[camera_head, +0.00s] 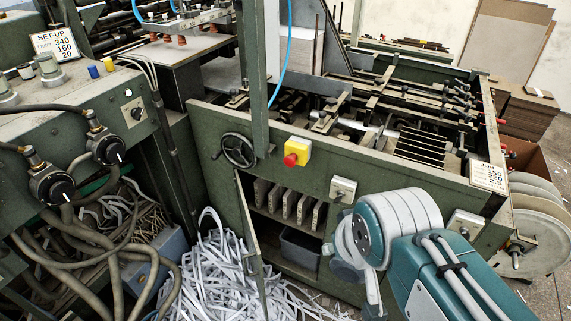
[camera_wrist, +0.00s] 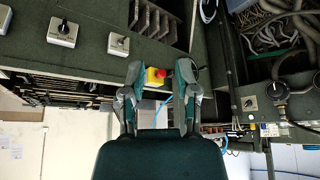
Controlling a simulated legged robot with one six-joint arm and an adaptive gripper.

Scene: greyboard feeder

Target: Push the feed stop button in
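A red mushroom button (camera_head: 291,160) sits on a yellow box (camera_head: 299,148) on the front of the green machine, right of a black handwheel (camera_head: 238,150). No lettering is readable on the box. In the upside-down wrist view the red button (camera_wrist: 161,73) and yellow box (camera_wrist: 151,78) appear between the fingertips of my gripper (camera_wrist: 159,70). The fingers are apart with nothing held. The button looks farther off than the fingertips, and I see no contact.
A rotary switch box (camera_head: 343,189) is right of and below the button, and another (camera_head: 466,224) is farther right. A green upright post (camera_head: 258,80) stands just left of the button. An open cabinet door (camera_head: 249,235) and shredded paper (camera_head: 220,275) are below.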

